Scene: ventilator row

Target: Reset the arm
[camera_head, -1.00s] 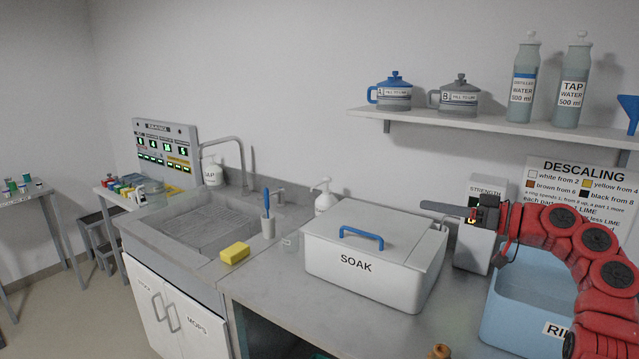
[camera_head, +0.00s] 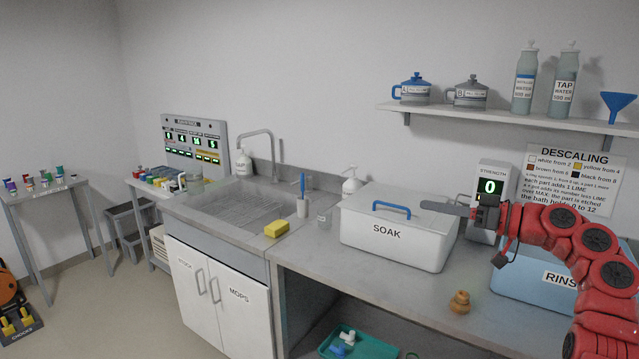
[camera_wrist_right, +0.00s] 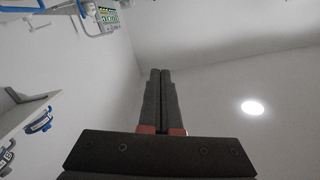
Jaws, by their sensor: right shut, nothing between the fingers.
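My right arm is red and comes in from the right in the head view, bent over the blue RINSE bin (camera_head: 540,285). My right gripper (camera_head: 424,204) points left in front of the strength meter (camera_head: 492,190), above the right part of the SOAK box (camera_head: 392,255). It is shut and empty; the right wrist view shows its two dark fingers (camera_wrist_right: 160,75) pressed together against the wall and ceiling. The SOAK box has its white lid with a blue handle on. My left gripper is not in view.
A sink (camera_head: 247,202), a yellow sponge (camera_head: 277,229) and a small brown object (camera_head: 460,302) are on the counter. A shelf (camera_head: 520,120) above holds pots, bottles and a blue funnel (camera_head: 618,105). A green tray (camera_head: 365,345) sits under the counter. Open floor is at the left.

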